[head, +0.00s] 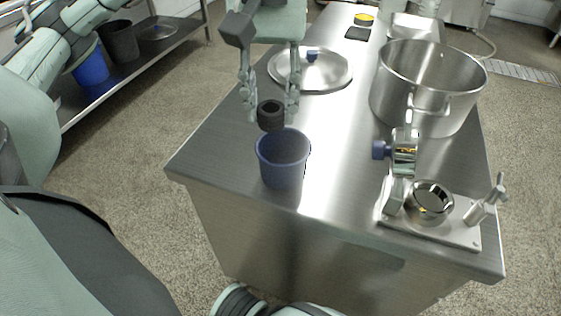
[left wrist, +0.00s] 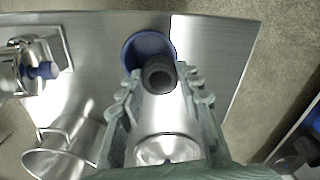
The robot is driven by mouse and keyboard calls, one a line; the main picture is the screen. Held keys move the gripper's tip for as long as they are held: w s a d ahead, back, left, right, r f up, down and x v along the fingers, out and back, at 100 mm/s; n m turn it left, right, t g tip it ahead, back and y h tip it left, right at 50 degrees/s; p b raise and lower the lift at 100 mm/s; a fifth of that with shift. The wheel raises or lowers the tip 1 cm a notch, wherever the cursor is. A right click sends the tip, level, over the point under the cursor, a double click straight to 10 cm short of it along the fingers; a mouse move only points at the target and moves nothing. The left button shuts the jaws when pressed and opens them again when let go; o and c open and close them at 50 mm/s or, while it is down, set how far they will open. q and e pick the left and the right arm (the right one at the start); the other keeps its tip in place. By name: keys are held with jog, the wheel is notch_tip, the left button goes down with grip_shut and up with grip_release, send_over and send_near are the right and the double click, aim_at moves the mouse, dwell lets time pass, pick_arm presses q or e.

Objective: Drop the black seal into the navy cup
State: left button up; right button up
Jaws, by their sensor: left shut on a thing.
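My left gripper (head: 270,112) is shut on the black seal (head: 271,116), a short thick dark ring. It holds the seal above the steel table, just above and behind the navy cup (head: 283,165). The cup stands upright and open near the table's front edge. In the left wrist view the seal (left wrist: 159,74) sits between the fingertips (left wrist: 157,76) and overlaps part of the cup's opening (left wrist: 145,44). The seal is clear of the cup in the head view.
A round steel lid (head: 325,72) with a blue knob lies behind the cup. A large steel pot (head: 425,90) stands to the right. The mill assembly (head: 430,205) sits at the front right. A low shelf (head: 165,45) with buckets stands at the left.

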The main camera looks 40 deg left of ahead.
pick_arm(q)
jog(key=o, duration=1)
jog(key=shift+r, duration=6.05)
